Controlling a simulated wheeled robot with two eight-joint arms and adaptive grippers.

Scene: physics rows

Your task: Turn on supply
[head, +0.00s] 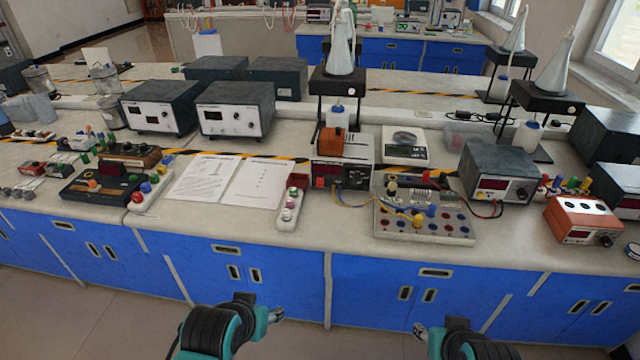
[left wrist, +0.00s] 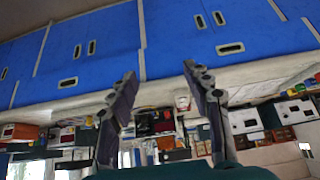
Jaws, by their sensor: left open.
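Several dark boxes with white fronts look like supplies. One supply (head: 500,171) stands on the bench at the right, with a red display, a knob and red and black leads running from it. Two more, a left box (head: 160,106) and a box beside it (head: 236,108), stand at the back left. I cannot tell which one the task means. My left gripper (head: 277,315) is in front of the blue cabinets, below the bench top; in the left wrist view (left wrist: 158,72) it is open and empty. My right gripper (head: 420,330) is also low in front of the cabinets, apart from everything; its jaws are unclear.
A socket panel (head: 424,222) with wires lies left of the right supply. An orange meter (head: 580,221) is at the front right. Open papers (head: 205,178) and a power strip (head: 290,206) lie mid-bench. The bench front edge and blue cabinets (head: 270,265) face me.

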